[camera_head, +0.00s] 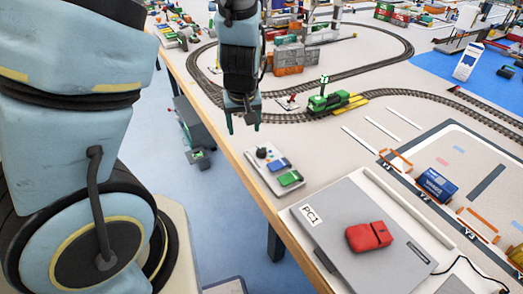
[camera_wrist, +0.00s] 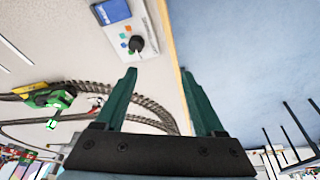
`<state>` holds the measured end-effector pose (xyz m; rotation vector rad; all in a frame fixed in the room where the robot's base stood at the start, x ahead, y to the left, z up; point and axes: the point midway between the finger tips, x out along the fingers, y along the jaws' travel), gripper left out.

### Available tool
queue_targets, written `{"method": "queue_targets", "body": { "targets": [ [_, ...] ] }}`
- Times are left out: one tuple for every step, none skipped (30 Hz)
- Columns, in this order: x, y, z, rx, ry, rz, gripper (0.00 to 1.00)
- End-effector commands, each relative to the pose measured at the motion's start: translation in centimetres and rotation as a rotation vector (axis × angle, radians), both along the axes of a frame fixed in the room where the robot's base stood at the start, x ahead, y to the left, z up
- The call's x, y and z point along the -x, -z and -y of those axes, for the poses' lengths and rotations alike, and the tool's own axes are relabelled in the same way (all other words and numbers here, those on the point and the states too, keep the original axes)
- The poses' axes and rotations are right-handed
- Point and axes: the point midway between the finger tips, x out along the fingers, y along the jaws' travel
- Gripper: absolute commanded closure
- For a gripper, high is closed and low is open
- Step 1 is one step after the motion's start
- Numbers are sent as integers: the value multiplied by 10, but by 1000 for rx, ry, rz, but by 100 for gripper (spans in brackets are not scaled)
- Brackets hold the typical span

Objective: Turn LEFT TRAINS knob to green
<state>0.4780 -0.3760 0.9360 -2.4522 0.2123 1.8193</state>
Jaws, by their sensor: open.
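A white control panel (camera_head: 270,168) lies near the table's left edge. Its dark round knob (camera_head: 262,152) is at the far end, and the knob also shows in the wrist view (camera_wrist: 137,44) with small orange, blue and green marks beside it. I cannot read the label or tell which mark the knob points at. My gripper (camera_head: 243,124) is open and empty, above the table edge beyond the panel. In the wrist view my gripper (camera_wrist: 159,72) has its two teal fingers apart, with the knob ahead of the left fingertip and not between them.
A green locomotive (camera_head: 325,102) stands on the track loop (camera_head: 380,62) right of my gripper. Open floor (camera_head: 225,210) lies left of the table edge.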

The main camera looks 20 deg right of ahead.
Motion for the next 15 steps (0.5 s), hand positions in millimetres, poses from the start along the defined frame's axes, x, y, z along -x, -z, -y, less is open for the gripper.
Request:
{"method": "queue_targets", "body": {
  "targets": [
    [5, 10, 14, -7, 19, 20, 29],
    [7, 13, 20, -6, 21, 32, 29],
    [8, 16, 28, -6, 27, 47, 29],
    [9, 19, 33, -6, 30, 58, 29],
    [10, 20, 37, -5, 33, 67, 29],
    [12, 22, 42, -3, 36, 78, 29],
    [12, 23, 45, -3, 38, 85, 29],
    [13, 24, 47, -2, 39, 90, 29],
    [13, 25, 49, -2, 39, 95, 29],
    [13, 26, 50, -1, 39, 98, 29],
    [13, 27, 51, -1, 39, 99, 29],
    [12, 29, 51, -1, 38, 100, 29],
    [11, 32, 50, -2, 38, 100, 29],
    [10, 34, 50, -3, 37, 100, 29],
    [8, 39, 51, -2, 38, 100, 29]
  ]
}}
